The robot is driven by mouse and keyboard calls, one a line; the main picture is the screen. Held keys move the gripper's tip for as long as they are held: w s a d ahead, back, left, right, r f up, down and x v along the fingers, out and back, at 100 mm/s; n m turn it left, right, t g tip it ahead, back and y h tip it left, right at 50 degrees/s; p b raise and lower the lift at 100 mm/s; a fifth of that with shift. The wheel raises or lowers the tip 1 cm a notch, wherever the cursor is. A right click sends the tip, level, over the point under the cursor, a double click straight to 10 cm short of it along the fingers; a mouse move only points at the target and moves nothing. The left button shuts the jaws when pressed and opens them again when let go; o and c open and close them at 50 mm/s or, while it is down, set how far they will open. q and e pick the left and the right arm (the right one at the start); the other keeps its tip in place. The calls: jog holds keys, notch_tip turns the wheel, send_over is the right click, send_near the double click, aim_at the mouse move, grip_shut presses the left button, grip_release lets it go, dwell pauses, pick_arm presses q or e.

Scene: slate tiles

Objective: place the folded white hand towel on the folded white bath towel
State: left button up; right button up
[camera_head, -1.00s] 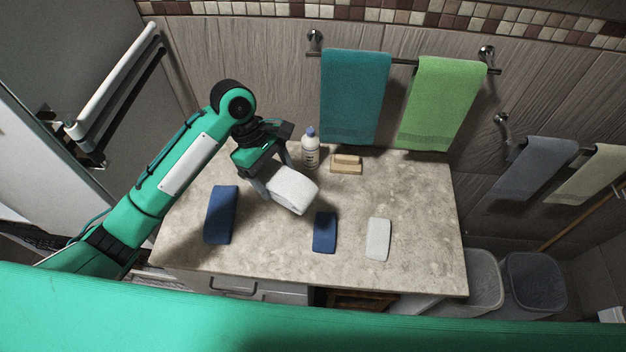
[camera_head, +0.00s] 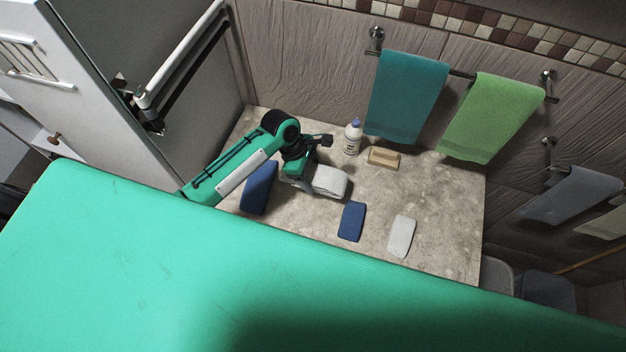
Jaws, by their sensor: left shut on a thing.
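My left gripper (camera_head: 300,177) is shut at the left end of a thick folded white towel (camera_head: 331,178), which I take for the hand towel. It is over the back-left part of the stone counter. I cannot tell whether it hangs just above the counter, touches it or has another white layer under it. A thinner, flat white towel (camera_head: 402,236) lies apart at the front right of the counter. I cannot make out a separate white bath towel with certainty. My right gripper is out of view.
A large folded blue towel (camera_head: 259,188) lies left of my gripper, and a small blue one (camera_head: 351,222) in front. A bottle (camera_head: 353,138) and a tan block (camera_head: 383,157) stand behind. Teal (camera_head: 407,95) and green (camera_head: 491,118) towels hang at the wall. The counter's right side (camera_head: 453,205) is clear.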

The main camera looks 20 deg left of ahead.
aim_at(312, 184)
pick_arm(q)
jog(key=shift+f+p, duration=0.55)
jog(key=shift+f, duration=2.8)
jog(key=o, duration=1)
jog(key=shift+f, duration=0.15)
